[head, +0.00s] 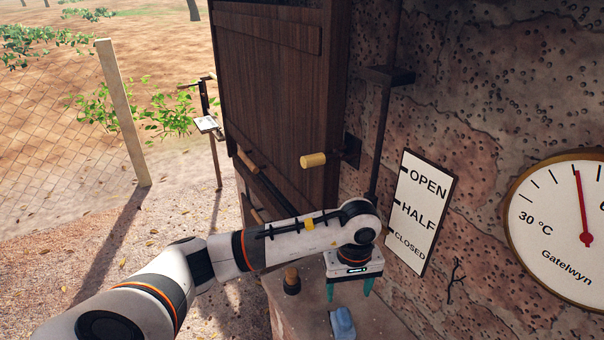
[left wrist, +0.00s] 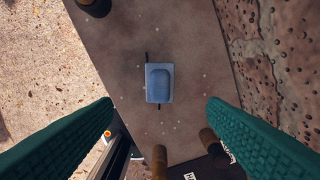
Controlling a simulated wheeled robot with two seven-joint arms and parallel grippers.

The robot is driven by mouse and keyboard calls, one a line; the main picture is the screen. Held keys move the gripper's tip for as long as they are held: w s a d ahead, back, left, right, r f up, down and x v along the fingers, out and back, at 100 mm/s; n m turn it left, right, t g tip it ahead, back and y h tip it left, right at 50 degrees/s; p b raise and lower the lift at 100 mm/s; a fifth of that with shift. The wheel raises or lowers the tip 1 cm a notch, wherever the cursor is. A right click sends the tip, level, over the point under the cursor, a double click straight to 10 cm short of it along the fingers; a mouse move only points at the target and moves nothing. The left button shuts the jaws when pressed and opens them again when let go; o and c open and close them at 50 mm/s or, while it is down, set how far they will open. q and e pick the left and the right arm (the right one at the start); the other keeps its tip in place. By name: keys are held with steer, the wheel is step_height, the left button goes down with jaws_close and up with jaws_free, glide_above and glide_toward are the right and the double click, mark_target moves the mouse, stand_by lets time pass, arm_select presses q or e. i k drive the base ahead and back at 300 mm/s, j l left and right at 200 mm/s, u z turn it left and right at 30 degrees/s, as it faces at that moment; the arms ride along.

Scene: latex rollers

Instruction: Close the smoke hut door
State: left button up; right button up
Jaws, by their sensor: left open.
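The dark wooden plank door (head: 268,85) of the smoke hut stands at the upper middle of the head view; I cannot tell whether it is fully shut. A light wooden knob (head: 313,160) on a dark bracket sticks out near its right edge. My left gripper (head: 350,291) is open and empty, pointing down above a stone ledge (head: 300,313), to the right of and below the knob. Its teal fingers also show in the left wrist view (left wrist: 158,110), apart, with a blue block (left wrist: 159,83) on the ledge below. My right gripper is not in view.
A pitted stone wall (head: 480,80) rises on the right with an OPEN/HALF/CLOSED sign (head: 419,210) and a round dial (head: 560,225). A dark vertical rod (head: 381,140) runs beside the sign. A wooden post (head: 122,115) and mesh fence stand at left, with open ground between.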

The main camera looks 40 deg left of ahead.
mark_target(270, 55)
steer(key=i+j, duration=0.1)
steer(key=j, duration=1.05)
steer(key=i+j+u, duration=0.1)
steer(key=j, duration=0.45)
